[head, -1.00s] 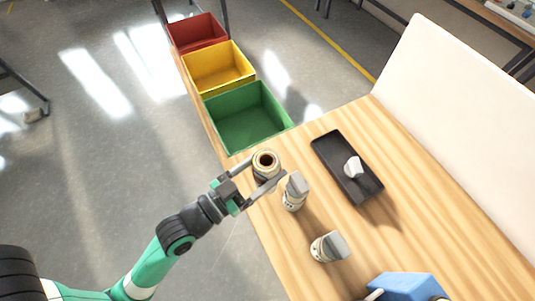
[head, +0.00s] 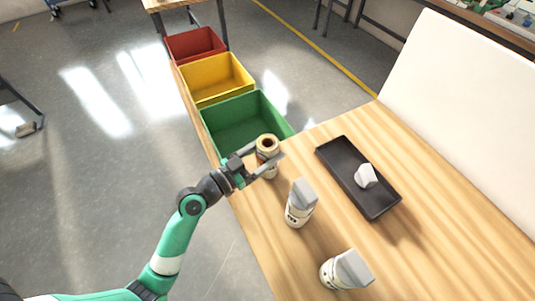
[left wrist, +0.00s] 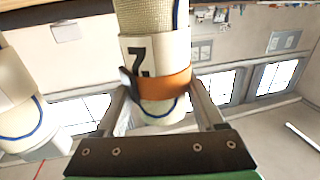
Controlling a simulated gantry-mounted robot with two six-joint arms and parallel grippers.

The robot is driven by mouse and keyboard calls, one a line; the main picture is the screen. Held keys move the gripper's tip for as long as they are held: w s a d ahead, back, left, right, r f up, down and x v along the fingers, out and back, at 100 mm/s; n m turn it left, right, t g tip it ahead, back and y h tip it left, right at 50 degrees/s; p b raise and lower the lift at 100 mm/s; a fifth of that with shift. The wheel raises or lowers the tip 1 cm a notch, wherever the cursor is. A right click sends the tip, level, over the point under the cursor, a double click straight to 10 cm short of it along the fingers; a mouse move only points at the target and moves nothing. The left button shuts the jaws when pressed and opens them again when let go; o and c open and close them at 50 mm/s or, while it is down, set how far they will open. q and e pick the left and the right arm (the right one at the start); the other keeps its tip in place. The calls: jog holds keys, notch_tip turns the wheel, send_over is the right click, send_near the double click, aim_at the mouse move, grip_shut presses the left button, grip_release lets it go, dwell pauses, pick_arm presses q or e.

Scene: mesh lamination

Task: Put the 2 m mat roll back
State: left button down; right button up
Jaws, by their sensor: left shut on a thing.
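My left gripper (head: 274,168) is shut on a cream mat roll (head: 267,147) with a brown hollow core, near the table's left edge beside the green bin. The roll stands about upright. In the left wrist view the roll (left wrist: 147,20) fills the upper middle between the fingers, with an orange band (left wrist: 168,84) and a dark mark on a white label that I cannot read surely. Whether its base touches the table is hidden. Two other cream rolls with grey tops stand nearer the front, one in the middle (head: 299,206) and one at the bottom (head: 345,270). My right gripper is out of view.
Green (head: 250,105), yellow (head: 217,76) and red (head: 195,43) bins stand in a row beyond the table's far left end. A black tray (head: 376,205) holding a pale grey-white piece (head: 366,176) lies to the right. A white panel (head: 455,95) borders the right side.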

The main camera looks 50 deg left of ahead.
pick_arm(q)
jog(key=shift+f, duration=0.1)
jog(key=shift+f, duration=0.15)
grip_release()
jog(key=shift+r+p, duration=0.3)
jog(key=shift+r, duration=0.05)
jog(key=s, duration=1.2)
jog(key=shift+a+f+b, duration=0.15)
jog(key=shift+a+b, duration=0.15)
jog(key=shift+b, duration=0.15)
